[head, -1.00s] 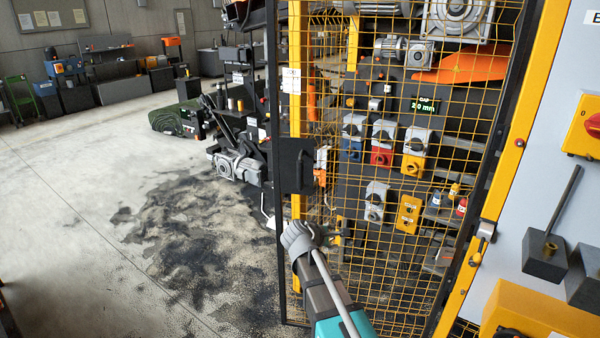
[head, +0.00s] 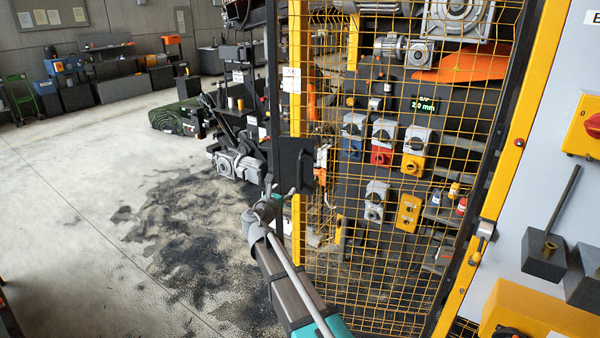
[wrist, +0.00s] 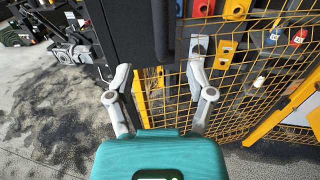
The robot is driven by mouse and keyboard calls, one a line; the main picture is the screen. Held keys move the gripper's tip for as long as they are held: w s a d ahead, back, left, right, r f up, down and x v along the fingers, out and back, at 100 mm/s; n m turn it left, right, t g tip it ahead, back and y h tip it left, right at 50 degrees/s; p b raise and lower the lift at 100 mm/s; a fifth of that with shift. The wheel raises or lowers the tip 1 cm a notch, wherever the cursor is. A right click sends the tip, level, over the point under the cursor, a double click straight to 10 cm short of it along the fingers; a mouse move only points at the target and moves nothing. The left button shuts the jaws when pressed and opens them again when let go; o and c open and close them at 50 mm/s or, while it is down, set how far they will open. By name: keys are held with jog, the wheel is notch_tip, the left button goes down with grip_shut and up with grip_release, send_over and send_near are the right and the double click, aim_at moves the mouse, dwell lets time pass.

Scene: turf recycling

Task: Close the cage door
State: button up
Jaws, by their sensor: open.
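The cage door (head: 271,85) is yellow wire mesh in a black frame, with its free edge at the left in the head view. It stands ajar, its free edge in front of the yellow post (head: 295,60); I cannot tell how wide the gap is. A black handle plate (head: 294,165) sits on that edge. My gripper (head: 279,190) is at the door's free edge, just below and left of the handle. In the wrist view my gripper (wrist: 158,62) is open, its fingers either side of the black door edge and handle (wrist: 164,30). Contact is unclear.
Behind the mesh are motors and coloured switches (head: 382,145). A grey panel with a red switch (head: 592,122) and a black block with an upright rod (head: 546,255) stand at the right. The stained floor (head: 100,230) at the left is open.

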aim_at(299, 172)
jog(key=shift+w, duration=0.1)
jog(key=x, duration=1.3)
jog(key=shift+w+d, duration=0.25)
jog(key=shift+d, duration=0.05)
grip_shut()
